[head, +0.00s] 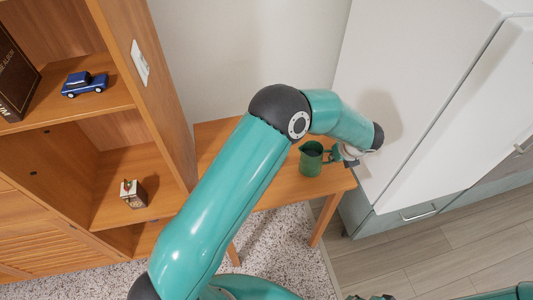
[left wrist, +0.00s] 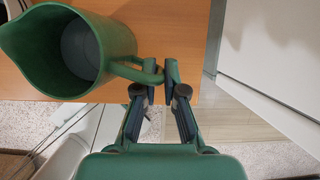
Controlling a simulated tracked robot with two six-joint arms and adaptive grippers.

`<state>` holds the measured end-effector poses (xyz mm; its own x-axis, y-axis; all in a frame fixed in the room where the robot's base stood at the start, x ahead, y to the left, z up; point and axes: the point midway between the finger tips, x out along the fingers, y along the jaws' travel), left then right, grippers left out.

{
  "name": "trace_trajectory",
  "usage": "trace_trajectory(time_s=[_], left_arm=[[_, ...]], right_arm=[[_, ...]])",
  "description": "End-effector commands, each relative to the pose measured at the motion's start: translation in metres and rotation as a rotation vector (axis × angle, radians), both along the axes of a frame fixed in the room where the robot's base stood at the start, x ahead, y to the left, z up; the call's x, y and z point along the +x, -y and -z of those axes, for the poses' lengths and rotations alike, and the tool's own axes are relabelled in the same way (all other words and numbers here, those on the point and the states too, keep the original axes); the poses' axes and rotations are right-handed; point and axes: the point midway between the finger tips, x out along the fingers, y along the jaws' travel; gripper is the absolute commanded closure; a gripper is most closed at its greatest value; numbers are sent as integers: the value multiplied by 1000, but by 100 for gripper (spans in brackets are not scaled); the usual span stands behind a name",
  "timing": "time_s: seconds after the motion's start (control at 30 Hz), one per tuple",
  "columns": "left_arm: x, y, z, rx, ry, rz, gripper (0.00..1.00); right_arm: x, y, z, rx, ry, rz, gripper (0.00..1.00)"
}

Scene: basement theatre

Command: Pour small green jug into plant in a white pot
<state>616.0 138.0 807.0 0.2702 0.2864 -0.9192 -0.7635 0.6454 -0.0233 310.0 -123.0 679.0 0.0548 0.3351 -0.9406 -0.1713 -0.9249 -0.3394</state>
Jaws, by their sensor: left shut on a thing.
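The small green jug (head: 311,160) is upright at the right end of the wooden table, with its spout to the left in the left wrist view (left wrist: 118,38). A grey-blue patch shows inside it; I cannot tell if this is liquid. My left gripper (head: 335,153) is on the jug's right side. Its fingers are shut on the jug's handle, as the left wrist view (left wrist: 161,77) shows. I cannot tell whether the jug's base touches the table. Only dark tips that seem to be my right gripper (head: 372,297) show at the bottom edge. No plant or white pot is in view.
The wooden table (head: 225,133) stands between a wooden shelf unit (head: 160,95) and a white cabinet (head: 415,75). The shelves hold a blue toy car (head: 84,84) and a small box-like item (head: 133,194). Open floor (head: 400,262) lies at the lower right.

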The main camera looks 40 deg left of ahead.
Motion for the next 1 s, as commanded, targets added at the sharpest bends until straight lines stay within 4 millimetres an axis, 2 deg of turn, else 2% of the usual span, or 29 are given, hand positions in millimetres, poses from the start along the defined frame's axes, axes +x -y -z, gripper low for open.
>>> trace_trajectory(time_s=[0.23, 0.57, 0.77, 1.0], left_arm=[[-4, -9, -9, -91, 65, -4, 100], [-16, -25, -34, -270, 183, -6, 100], [-24, -38, -52, -379, 253, -6, 100], [-36, -53, -72, -508, 328, -4, 100]], right_arm=[[0, 0, 17, 0, 0, 0, 60], [0, 0, 39, 0, 0, 0, 60], [0, 0, 39, 0, 0, 0, 60], [0, 0, 27, 0, 0, 0, 60]])
